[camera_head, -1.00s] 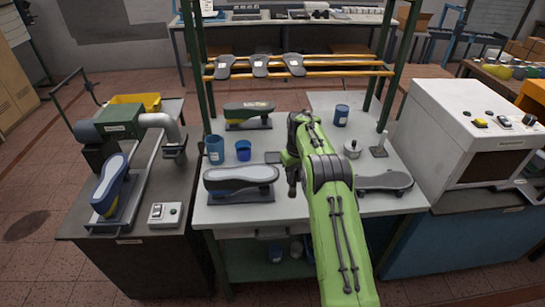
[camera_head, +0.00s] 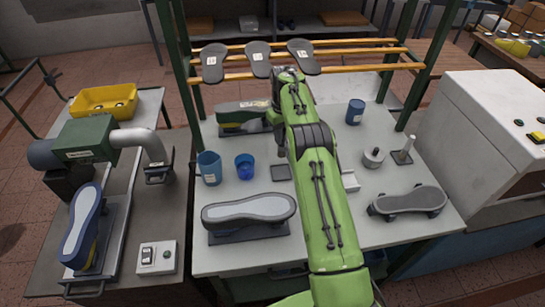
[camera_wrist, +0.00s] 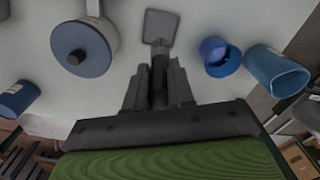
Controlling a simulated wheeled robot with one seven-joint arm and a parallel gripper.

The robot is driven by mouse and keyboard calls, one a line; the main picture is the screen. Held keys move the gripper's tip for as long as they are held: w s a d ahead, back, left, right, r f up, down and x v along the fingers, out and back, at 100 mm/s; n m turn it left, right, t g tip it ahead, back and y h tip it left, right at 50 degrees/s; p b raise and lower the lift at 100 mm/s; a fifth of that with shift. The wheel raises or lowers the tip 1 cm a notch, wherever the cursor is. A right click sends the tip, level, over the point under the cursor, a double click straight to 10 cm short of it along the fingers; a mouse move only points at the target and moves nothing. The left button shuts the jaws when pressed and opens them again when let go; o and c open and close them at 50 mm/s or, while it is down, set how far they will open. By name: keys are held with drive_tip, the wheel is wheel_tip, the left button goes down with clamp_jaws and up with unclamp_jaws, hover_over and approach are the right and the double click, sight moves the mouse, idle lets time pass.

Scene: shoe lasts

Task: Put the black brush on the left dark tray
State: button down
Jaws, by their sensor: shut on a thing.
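My gripper (camera_wrist: 158,92) is shut on the black brush (camera_wrist: 158,70), a slim dark piece between the fingers in the wrist view. A small dark square tray (camera_head: 281,172) lies flat on the workbench, left of my arm. It also shows in the wrist view (camera_wrist: 160,24), beyond the brush tip. The brush overlaps the tray's near side in that picture; I cannot tell whether they touch.
Two blue cups (camera_head: 245,166) (camera_head: 209,168) stand left of the tray. Shoe lasts (camera_head: 250,210) (camera_head: 243,117) stand in front and behind. A lidded pot (camera_head: 373,157), an upright post (camera_head: 403,150) and a blue can (camera_head: 355,112) are on the right. Shoe soles (camera_head: 258,58) lie on rails above the back.

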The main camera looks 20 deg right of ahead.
sight(282, 155)
drive_tip(key=shift+w, duration=0.15)
drive_tip(key=f, duration=0.9)
drive_tip(key=shift+s+f+b, duration=0.3)
drive_tip(key=shift+b, duration=0.1)
drive_tip(key=c, duration=1)
unclamp_jaws()
drive_tip(key=shift+r, duration=0.1)
